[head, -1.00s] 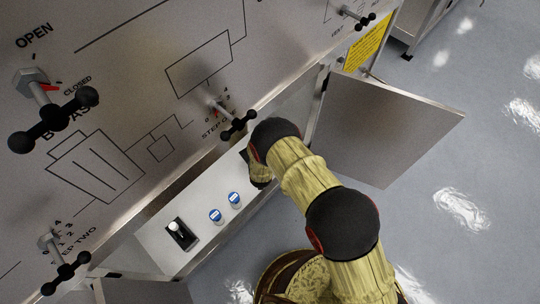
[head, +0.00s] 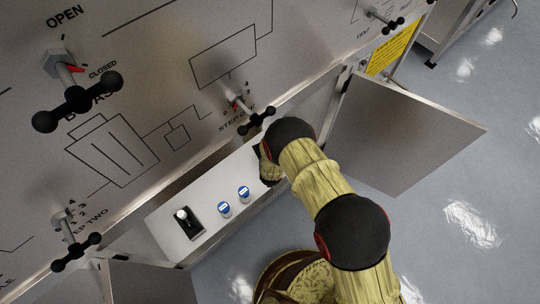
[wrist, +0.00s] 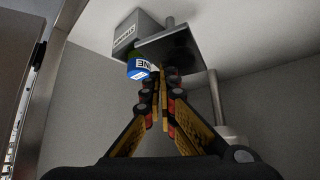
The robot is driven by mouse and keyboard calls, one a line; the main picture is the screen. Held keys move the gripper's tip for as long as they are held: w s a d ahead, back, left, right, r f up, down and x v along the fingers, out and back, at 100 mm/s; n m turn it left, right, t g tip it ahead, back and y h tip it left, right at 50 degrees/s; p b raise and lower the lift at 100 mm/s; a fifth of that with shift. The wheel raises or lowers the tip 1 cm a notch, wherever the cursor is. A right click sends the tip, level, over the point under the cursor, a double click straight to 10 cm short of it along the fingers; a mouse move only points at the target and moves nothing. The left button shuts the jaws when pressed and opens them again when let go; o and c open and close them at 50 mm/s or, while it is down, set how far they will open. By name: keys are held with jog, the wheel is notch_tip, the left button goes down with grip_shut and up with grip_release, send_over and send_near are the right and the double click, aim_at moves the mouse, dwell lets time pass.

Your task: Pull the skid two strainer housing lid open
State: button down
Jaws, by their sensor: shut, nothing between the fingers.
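No part that I can see is legibly marked as the strainer housing lid. Two metal door panels stand open on the cabinet: a large one at the right (head: 405,130) and one partly seen at the lower left (head: 150,284). My arm reaches into the cabinet between them, and my gripper is hidden in the head view. In the wrist view my gripper (wrist: 159,75) is shut and empty inside a grey-walled compartment. Its tips are close to a dark plate (wrist: 180,45) and a blue-and-green labelled piece (wrist: 138,66); contact cannot be told.
A grey box (wrist: 135,30) and a vertical post (wrist: 216,100) stand in the compartment. A white ledge (head: 165,218) carries a black switch (head: 187,222) and two blue-labelled round parts (head: 234,200). Black-knobbed handles (head: 77,102) stick out of the panel. Floor at right is open.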

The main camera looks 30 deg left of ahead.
jog(key=shift+s+d+r, duration=0.1)
jog(key=shift+s+r, duration=0.2)
jog(key=shift+r, duration=0.05)
jog(key=s+d, duration=0.5)
jog(key=s, duration=0.5)
jog(key=shift+s+d, duration=0.25)
jog(key=shift+s, duration=0.05)
jog(key=shift+f, duration=0.1)
